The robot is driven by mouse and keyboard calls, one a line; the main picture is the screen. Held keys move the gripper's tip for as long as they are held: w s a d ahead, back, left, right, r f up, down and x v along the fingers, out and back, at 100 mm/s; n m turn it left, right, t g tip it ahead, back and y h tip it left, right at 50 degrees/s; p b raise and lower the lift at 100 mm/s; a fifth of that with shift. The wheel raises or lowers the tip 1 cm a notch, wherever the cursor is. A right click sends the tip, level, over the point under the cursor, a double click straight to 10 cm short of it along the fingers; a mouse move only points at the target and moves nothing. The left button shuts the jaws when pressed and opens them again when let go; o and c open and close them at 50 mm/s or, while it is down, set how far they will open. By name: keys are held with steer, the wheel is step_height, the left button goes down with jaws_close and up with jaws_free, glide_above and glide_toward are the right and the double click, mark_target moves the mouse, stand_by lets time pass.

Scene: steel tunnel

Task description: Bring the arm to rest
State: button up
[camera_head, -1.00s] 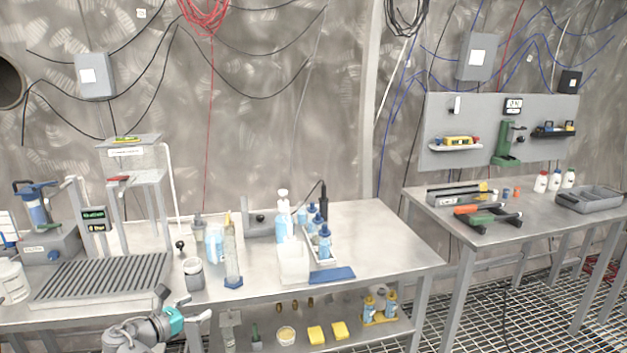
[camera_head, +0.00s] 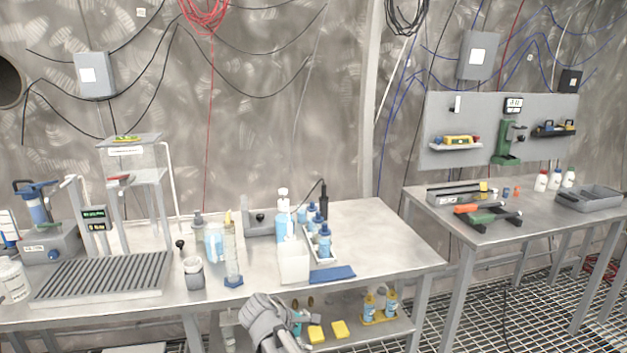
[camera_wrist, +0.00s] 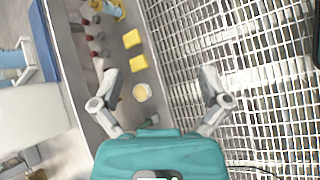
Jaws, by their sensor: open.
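My gripper (camera_wrist: 160,85) is open and empty in the wrist view, its two grey fingers spread ahead of its teal body. The camera looks down past the front edge of the left bench onto its lower shelf and the floor grating. In the head view my grey arm (camera_head: 268,322) rises at the bottom centre, in front of the left bench (camera_head: 385,250). Only a little teal of the gripper shows there, behind the arm, and its fingers cannot be made out. Nothing is held.
The lower shelf holds yellow sponges (camera_head: 316,334) and a yellow rack of bottles (camera_head: 379,308). A second bench (camera_head: 480,235) is at right. The floor grating (camera_wrist: 265,90) looks clear.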

steer(key=s+d+f+m+g+y, duration=0.25)
steer(key=s+d+m+y, duration=0.2)
steer(key=d+m, duration=0.4)
steer(key=s+d+f+m+g+y, duration=0.25)
steer(key=s+d+m, duration=0.4)
steer(key=d, duration=0.35)
step_height(320, 180, up, 16)
steer(key=p, duration=1.6)
steer(key=shift+f+m+y, duration=0.15)
steer(key=shift+m+y, duration=0.25)
steer(key=shift+w+a, duration=0.1)
